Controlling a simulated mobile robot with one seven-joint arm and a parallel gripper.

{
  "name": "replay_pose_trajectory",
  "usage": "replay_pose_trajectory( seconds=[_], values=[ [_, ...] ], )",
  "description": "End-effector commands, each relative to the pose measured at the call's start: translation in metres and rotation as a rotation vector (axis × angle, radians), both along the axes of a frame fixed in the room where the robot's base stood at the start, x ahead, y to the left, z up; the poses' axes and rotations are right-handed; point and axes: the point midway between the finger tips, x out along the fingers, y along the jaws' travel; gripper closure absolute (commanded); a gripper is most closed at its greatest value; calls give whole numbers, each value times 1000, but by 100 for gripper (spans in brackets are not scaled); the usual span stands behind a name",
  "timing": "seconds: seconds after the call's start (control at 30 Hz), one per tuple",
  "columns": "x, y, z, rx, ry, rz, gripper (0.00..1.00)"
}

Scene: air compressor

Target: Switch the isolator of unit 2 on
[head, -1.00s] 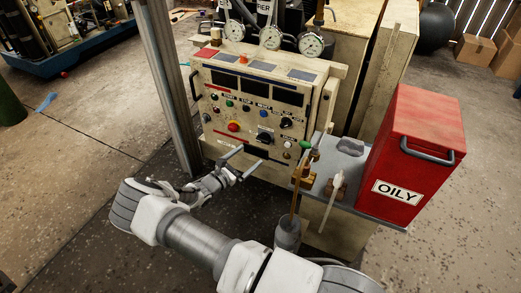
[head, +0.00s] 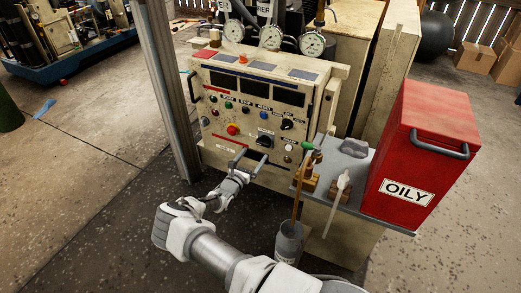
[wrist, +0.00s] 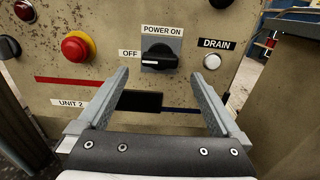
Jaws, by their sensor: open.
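The isolator is a black rotary knob (wrist: 158,57) on the worn beige panel, with a POWER ON label above it and an OFF label (wrist: 129,54) at its left. Its grip bar lies roughly horizontal, in line with OFF. A UNIT 2 label (wrist: 71,103) is at the lower left. The knob (head: 264,141) also shows low on the panel in the head view. My gripper (wrist: 159,78) is open and empty, its fingers pointing at the panel just below the knob, one to each side. In the head view, my gripper (head: 254,156) is close to the panel's lower part; contact cannot be told.
A red emergency button (wrist: 77,47) is left of the knob, and a white DRAIN button (wrist: 211,61) is right. A grey side shelf (head: 345,160) with brass fittings and a red OILY bin (head: 420,150) stand at the right. A metal post (head: 168,90) stands left.

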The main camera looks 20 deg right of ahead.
Motion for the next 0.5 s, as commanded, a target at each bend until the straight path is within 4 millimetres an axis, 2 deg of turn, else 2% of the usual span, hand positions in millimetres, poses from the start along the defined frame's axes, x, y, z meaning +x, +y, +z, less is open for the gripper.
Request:
replay_pose_trajectory(
  seconds=[0.03, 0.2, 0.5],
  values=[
    [8, -9, -4, 1, -1, -2, 0],
    [30, -32, -3, 1, -1, -3, 0],
    [49, -49, -1, 0, 0, 0, 0]
  ],
)
